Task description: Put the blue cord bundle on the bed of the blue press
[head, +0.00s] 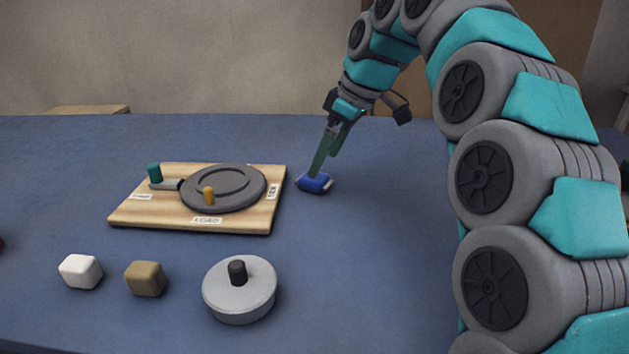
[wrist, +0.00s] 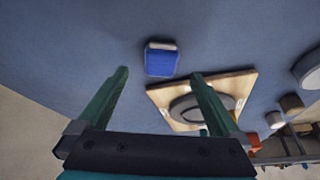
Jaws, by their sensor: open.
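A small blue bundle (head: 314,183) with pale ends, which I take for the blue cord bundle, lies on the blue table just right of a wooden board. My gripper (head: 318,166) points down at it, its green fingers open. In the head view the fingertips overlap the bundle, so a gap is hard to judge. In the wrist view the bundle (wrist: 161,60) lies ahead of the open fingertips (wrist: 160,74), between their lines, with nothing held. I see no blue press in either view.
The wooden board (head: 245,220) carries a grey disc (head: 224,187), a yellow peg and a green-knobbed lever; one label reads LOAD. A white block (head: 81,271), a tan block (head: 146,278) and a grey knobbed lid (head: 240,290) stand in front. The table right of the bundle is clear.

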